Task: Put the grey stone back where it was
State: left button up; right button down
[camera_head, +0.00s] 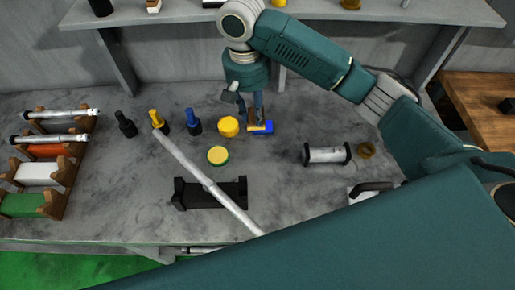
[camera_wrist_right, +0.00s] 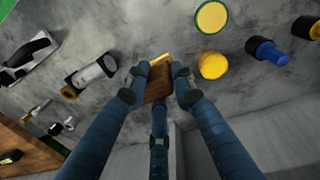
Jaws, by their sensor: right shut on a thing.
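My right gripper (camera_head: 257,113) is low over the middle of the bench, pointing down. In the right wrist view its fingers (camera_wrist_right: 160,84) are shut on a brown block (camera_wrist_right: 155,90) with a yellow edge. The brown block (camera_head: 252,117) also shows in the head view, beside a small blue piece (camera_head: 264,127); I cannot tell whether they are joined. No loose grey stone can be made out. A whitish block (camera_head: 40,173) sits in the wooden rack (camera_head: 66,172) at the left. My left gripper is not in view.
A yellow round piece (camera_head: 229,126) and yellow-green disc (camera_head: 218,156) stand close left of the gripper. Black, yellow and blue bottles (camera_head: 193,121) stand farther left. A long grey shaft (camera_head: 206,182) lies across a black stand (camera_head: 198,194). A silver cylinder (camera_head: 326,154) lies right.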

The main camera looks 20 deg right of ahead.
notch_tip(320, 180, down, 16)
jog(key=shift+d+r+p, duration=0.1)
jog(key=shift+r+p, duration=0.1)
jog(key=shift+p, duration=0.85)
jog(key=shift+f, duration=0.35)
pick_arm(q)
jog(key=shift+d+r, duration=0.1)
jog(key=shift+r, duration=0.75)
pick_arm(e)
jog(key=shift+f, duration=0.1)
jog(key=c, duration=1.8)
grip_release()
jog(key=shift+f, duration=0.15)
jog(key=shift+c, duration=0.2)
jog(key=o, duration=0.4)
